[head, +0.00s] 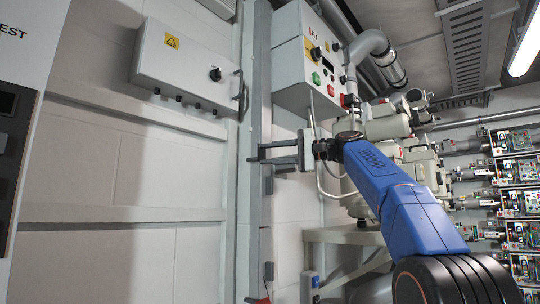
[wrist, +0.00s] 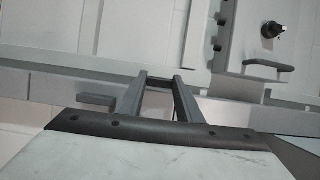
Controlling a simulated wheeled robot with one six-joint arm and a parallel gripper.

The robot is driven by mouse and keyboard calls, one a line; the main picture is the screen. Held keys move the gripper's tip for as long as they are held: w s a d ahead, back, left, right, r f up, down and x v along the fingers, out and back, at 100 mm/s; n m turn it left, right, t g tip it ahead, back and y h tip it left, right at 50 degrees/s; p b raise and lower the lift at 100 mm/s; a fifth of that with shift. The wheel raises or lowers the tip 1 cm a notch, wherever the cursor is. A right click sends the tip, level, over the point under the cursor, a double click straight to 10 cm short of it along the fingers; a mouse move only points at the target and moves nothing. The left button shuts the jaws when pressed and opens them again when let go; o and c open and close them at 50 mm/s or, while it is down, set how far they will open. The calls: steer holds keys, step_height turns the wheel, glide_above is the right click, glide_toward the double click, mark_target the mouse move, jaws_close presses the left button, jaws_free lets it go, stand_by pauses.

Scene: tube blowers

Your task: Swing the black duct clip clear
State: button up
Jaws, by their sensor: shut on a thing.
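My gripper (head: 262,152) reaches left to the tall grey duct (head: 259,90) on the wall. In the wrist view its two dark fingers (wrist: 160,84) converge on a small dark piece at the duct, which I take to be the black duct clip (wrist: 160,80). The gripper is shut on it. The clip is mostly hidden by the fingers, and its swing angle cannot be told. Another dark clip-like piece (head: 268,180) sits lower on the duct.
A grey wall box (head: 185,65) with a black knob and handle is left of the duct. A control box (head: 305,60) with red and green buttons hangs above my gripper. Pale machines and pipes (head: 385,120) stand close on the right. The white wall at lower left is clear.

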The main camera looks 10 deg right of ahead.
steer(key=o, duration=1)
steer(key=shift+f, duration=0.1)
steer(key=shift+o, duration=0.2)
steer(key=v, duration=1.7)
steer(key=shift+d, duration=0.2)
steer(key=s+a+f+g+h, duration=0.1)
steer(key=s+a+f+h, duration=0.2)
steer(key=f, duration=0.6)
steer(key=s+a+f+m+h, duration=0.15)
steer(key=a+f, duration=0.25)
steer(key=f, duration=0.6)
steer(key=s+a+f+n+g+h, duration=0.1)
steer(key=s+a+f+h, duration=0.25)
steer(key=f, duration=0.55)
steer(key=s+d+f+n+g+h, duration=0.1)
steer(key=s+f+n+h, duration=0.1)
steer(key=s+f, duration=0.6)
steer(key=s+d+f+n+g+h, duration=0.1)
steer(key=s+f, duration=0.8)
steer(key=f, duration=1)
steer(key=s+d+f+n+h, duration=0.1)
steer(key=s+f+n+h, duration=0.2)
steer(key=s+f, duration=0.6)
step_height(320, 180, down, 5)
steer(key=shift+f+n+g+h, duration=0.15)
steer(key=shift+n+g+h, duration=0.25)
steer(key=shift+h, duration=0.2)
